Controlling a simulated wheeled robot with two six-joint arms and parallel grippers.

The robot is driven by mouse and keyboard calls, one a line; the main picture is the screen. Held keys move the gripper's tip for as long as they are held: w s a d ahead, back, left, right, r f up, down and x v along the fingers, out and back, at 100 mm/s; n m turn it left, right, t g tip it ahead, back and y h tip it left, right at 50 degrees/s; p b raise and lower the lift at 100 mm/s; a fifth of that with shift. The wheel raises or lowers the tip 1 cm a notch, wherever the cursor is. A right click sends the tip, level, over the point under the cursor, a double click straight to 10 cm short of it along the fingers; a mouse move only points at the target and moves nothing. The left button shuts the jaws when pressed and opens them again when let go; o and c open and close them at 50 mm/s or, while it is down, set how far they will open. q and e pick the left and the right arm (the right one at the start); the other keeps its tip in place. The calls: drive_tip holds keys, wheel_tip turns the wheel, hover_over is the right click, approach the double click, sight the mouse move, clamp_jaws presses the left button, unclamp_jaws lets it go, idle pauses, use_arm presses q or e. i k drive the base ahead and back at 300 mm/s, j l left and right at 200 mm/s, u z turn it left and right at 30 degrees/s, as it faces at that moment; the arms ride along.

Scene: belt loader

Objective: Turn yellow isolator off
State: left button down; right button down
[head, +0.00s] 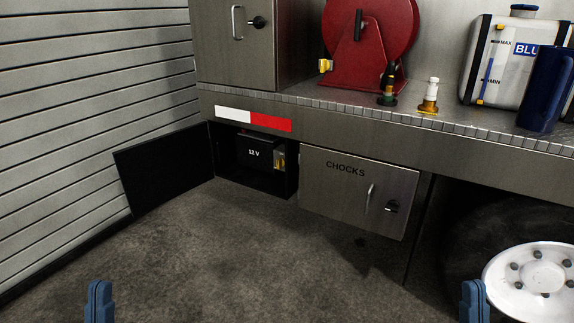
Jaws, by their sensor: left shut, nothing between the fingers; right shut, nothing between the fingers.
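A small yellow part, which looks like the yellow isolator (280,160), sits on a grey mount beside the black 12 V battery (254,151) in an open low compartment. It is too small to tell which way its handle points. The compartment door (165,168) is swung open to the left. My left gripper (99,300) is shut and empty at the bottom left, well apart from the compartment. My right gripper (474,300) is shut and empty at the bottom right, near the wheel in the picture.
A closed CHOCKS locker (358,195) with a handle is right of the compartment. A white wheel hub (540,278) is at right. The floor (260,265) is clear.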

sight(280, 161)
drive_tip(key=i, duration=1)
